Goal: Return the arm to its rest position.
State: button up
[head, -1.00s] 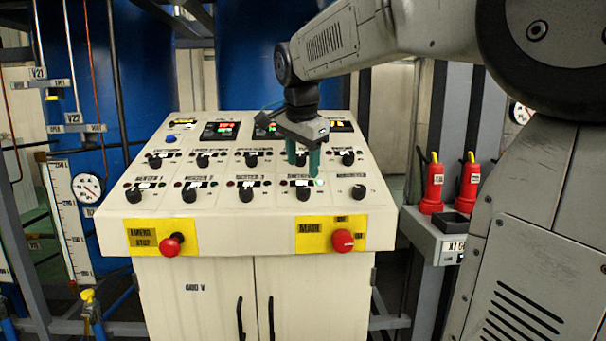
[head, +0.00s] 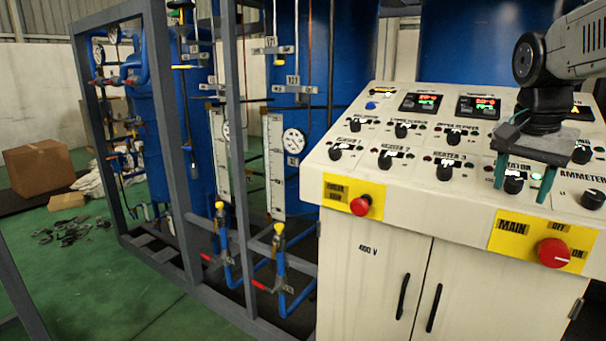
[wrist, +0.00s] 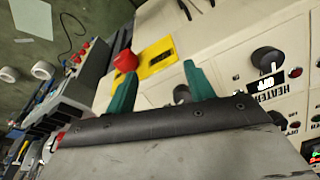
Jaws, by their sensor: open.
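My gripper (head: 522,192) is at the right of the head view, over the front row of knobs on the sloped cream control panel (head: 350,190). Its two green fingers are apart and point down, with nothing held between them. A black knob, the stator knob (head: 514,184), shows between the fingers. Whether they touch it I cannot tell. In the wrist view the green fingers (wrist: 158,80) are spread, with a dark knob (wrist: 181,93) partly hidden behind the gripper body. My arm comes in from the right edge; most of it is out of the head view.
The panel bears several knobs and lit displays (head: 421,102). A red emergency stop button (head: 361,205) and a red main switch (head: 553,252) stick out of its front. Left of it stands a grey frame (head: 170,120) with pipes and blue vessels.

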jog(key=s+a+f+n+y, duration=0.1)
jog(key=s+a+f+n, duration=0.4)
jog(key=s, duration=0.5)
jog(key=s+a+f+n+y, duration=0.1)
jog(key=s+a+f+n, duration=0.4)
jog(key=s, duration=0.6)
notch_tip(320, 180, down, 2)
jog(key=shift+s+a+f+n+g, duration=0.2)
jog(key=shift+a+n+g, duration=0.1)
jog(key=shift+a, duration=0.95)
